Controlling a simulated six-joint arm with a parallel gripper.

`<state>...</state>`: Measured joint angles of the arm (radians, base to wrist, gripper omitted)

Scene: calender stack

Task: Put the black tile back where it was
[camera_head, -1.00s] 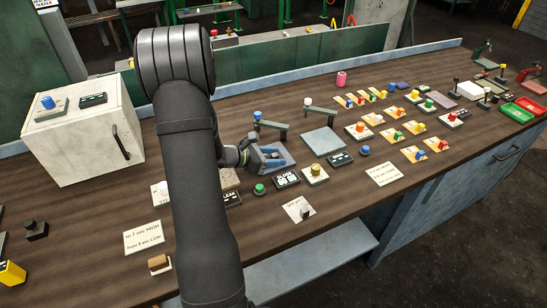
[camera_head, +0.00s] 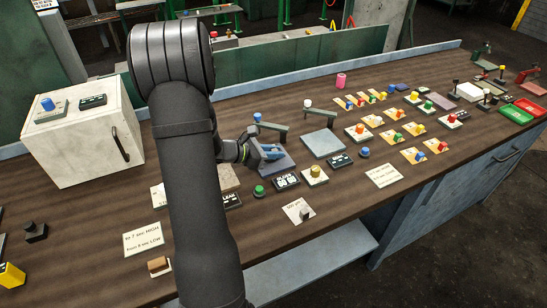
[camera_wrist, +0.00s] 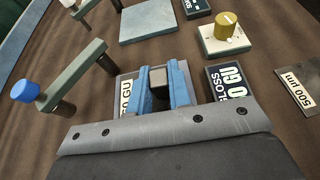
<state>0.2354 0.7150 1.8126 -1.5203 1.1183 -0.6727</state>
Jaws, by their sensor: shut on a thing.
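My gripper (camera_head: 274,153) is low over the dark blue-grey plate (camera_head: 283,165), left of the middle of the bench. In the wrist view its blue fingers (camera_wrist: 167,88) are shut on a small dark block with a greyish face (camera_wrist: 158,77). I take this block to be the grip of the black tile; the fingers hide most of what is below it. I cannot tell whether the held thing touches the surface below.
A black gloss display (camera_wrist: 228,85) lies close right of the fingers. A green bar on posts with a blue knob (camera_wrist: 25,91) stands to the left. A pale square plate (camera_wrist: 148,20) lies beyond. A yellow knob on a base (camera_head: 315,172) stands nearby.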

